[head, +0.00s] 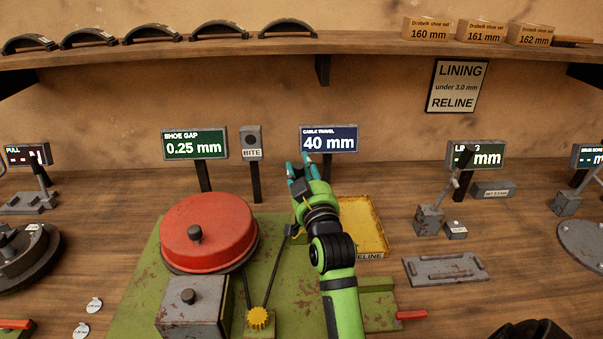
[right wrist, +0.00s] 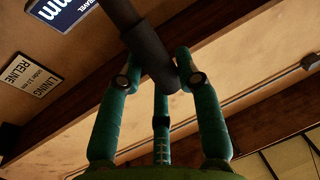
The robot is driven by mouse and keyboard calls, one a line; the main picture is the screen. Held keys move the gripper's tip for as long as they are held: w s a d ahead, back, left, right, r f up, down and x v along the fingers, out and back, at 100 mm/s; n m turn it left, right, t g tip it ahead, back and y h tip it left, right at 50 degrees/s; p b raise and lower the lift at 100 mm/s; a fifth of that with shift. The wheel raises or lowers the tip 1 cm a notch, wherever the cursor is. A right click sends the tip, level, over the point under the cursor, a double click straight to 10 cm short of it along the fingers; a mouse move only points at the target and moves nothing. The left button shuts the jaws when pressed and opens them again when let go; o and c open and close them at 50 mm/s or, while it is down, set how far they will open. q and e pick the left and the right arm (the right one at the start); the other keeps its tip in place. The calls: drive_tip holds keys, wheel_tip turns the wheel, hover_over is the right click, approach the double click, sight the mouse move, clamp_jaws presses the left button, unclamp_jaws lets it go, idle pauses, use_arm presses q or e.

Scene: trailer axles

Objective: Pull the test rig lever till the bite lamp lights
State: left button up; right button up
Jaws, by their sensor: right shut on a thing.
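My right gripper (head: 301,168) reaches up in front of the CABLE TRAVEL display (head: 329,140), which reads 40 mm. In the right wrist view its green fingers (right wrist: 158,80) are closed around a dark cylindrical lever grip (right wrist: 152,45). In the head view the grip is mostly hidden by the hand. The BITE lamp (head: 251,140) on its post is dark grey and looks unlit. The SHOE GAP display (head: 195,144) reads 0.25 mm. The red drum (head: 208,228) of the rig sits on a green base plate (head: 135,290). My left gripper is not in view.
A yellow RELINE tray (head: 365,225) is right beside my right arm. A grey box (head: 195,305) and a yellow gear (head: 258,318) stand in front of the drum. Another lever stand (head: 429,218) is farther right. A shelf (head: 370,44) runs above the bench.

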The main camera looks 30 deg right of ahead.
drive_tip(key=shift+s+a+f, duration=0.15)
drive_tip(key=shift+a+f, duration=0.05)
drive_tip(key=shift+f, duration=0.05)
drive_tip(key=o, duration=1.1)
drive_tip(key=shift+d, duration=0.1)
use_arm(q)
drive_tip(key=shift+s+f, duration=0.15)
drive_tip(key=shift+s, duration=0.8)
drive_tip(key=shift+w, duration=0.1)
use_arm(e)
drive_tip(key=shift+r, duration=0.1)
drive_tip(key=v, duration=0.7)
drive_tip(key=shift+s+f, duration=0.15)
drive_tip(key=shift+f, duration=0.1)
